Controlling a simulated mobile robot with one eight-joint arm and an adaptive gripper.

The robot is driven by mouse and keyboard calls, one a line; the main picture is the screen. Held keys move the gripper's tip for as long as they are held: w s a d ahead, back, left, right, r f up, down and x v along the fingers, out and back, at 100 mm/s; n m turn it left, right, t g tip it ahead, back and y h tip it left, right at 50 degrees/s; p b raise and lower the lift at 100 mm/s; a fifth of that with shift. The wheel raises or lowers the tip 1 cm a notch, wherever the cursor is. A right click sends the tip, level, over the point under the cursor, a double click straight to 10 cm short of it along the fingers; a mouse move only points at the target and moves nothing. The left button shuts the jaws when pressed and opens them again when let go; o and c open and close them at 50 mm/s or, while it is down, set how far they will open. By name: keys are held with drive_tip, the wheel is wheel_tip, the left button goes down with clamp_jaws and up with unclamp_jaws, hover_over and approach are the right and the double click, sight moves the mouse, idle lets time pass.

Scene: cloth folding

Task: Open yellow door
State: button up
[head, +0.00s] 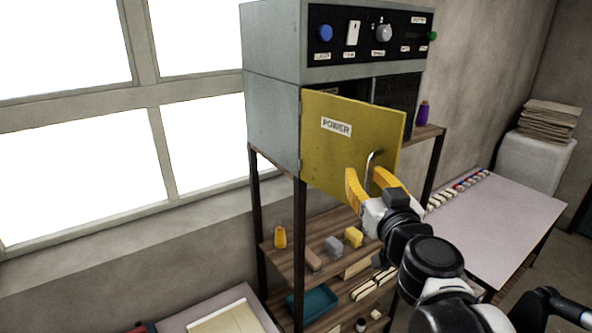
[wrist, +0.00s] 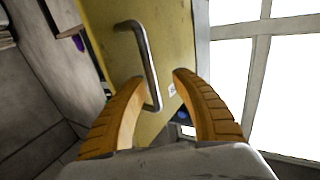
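The yellow door (head: 335,150) with a "POWER" label stands ajar on the grey cabinet (head: 272,100), swung out from its left side with a dark gap showing at the top and right. Its metal handle (head: 371,160) is near the door's right edge. My gripper (head: 371,180) is at the handle with its orange fingers apart. In the wrist view the handle (wrist: 145,55) runs down between the open fingers (wrist: 160,80), its lower end between them. I cannot tell whether a finger touches it. The yellow door (wrist: 105,20) also shows behind.
A control panel (head: 370,35) with knobs is above the door. Below is a wooden shelf rack (head: 325,228) with small items. A purple bottle (head: 423,113) stands right of the cabinet. A pale table (head: 490,225) is at right, windows (head: 75,120) at left.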

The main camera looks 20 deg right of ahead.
drive_tip(key=v, duration=0.7)
drive_tip(key=shift+s, duration=0.4)
drive_tip(key=a+f+n+g+y+b, duration=0.1)
drive_tip(key=a+f+g+y+b, duration=0.1)
drive_tip(key=a+f+b, duration=0.55)
drive_tip(key=w+a+f+n+g+y+b, duration=0.1)
drive_tip(key=a+f+n+y+b, duration=0.15)
drive_tip(key=f+b, duration=0.85)
drive_tip(key=a+f+n+g+y+b, duration=0.1)
drive_tip(key=a+f+g+y+b, duration=0.25)
drive_tip(key=f, duration=0.95)
drive_tip(key=s+f+m+g+h+b, duration=0.1)
drive_tip(key=s+f+g+b, duration=0.1)
drive_tip(key=f+b, duration=0.7)
drive_tip(key=s+d+f+g+h+b, duration=0.1)
drive_tip(key=s+f+g+h+b, duration=0.1)
drive_tip(key=f+b, duration=0.7)
wheel_tip(320, 180, down, 8)
drive_tip(key=shift+s+f+m+h+b, duration=0.1)
drive_tip(key=shift+s+m+h+b, duration=0.25)
drive_tip(key=shift+s, duration=0.3)
